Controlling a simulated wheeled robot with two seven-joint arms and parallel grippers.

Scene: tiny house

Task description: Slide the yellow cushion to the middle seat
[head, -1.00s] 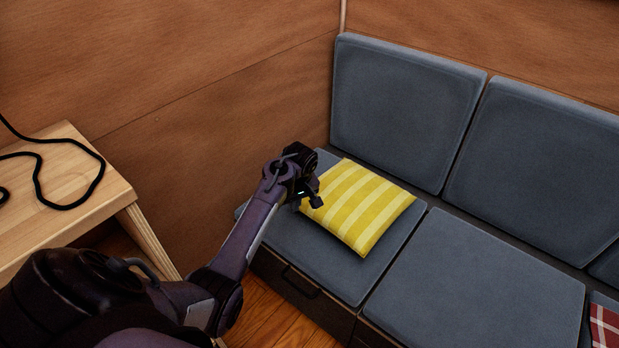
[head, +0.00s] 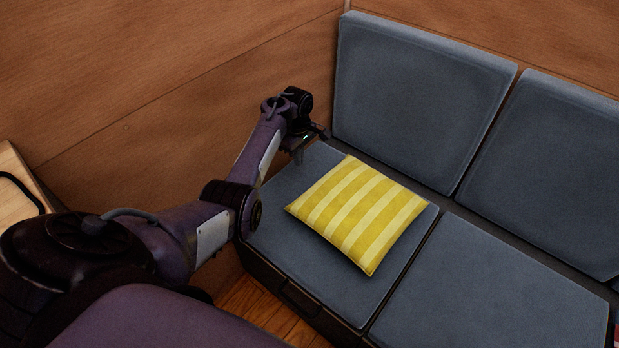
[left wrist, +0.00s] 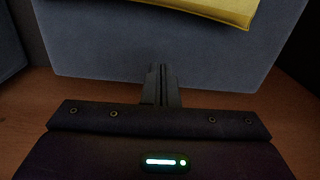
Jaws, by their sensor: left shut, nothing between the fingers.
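The yellow striped cushion (head: 358,213) lies flat on the left seat (head: 318,277) of the grey sofa, its right corner close to the gap beside the middle seat (head: 495,290). My left gripper (head: 300,158) is shut and empty, over the left seat's wall-side edge, left of the cushion and apart from it. In the left wrist view the shut fingers (left wrist: 161,84) point toward the grey seat (left wrist: 120,45), and the cushion's edge (left wrist: 215,8) shows at the top. My right gripper is not in view.
Grey back cushions (head: 420,95) line the sofa's rear. A wooden wall (head: 150,100) stands close behind my left arm. A wooden table (head: 14,190) with a black cord is at the far left. The middle seat is clear.

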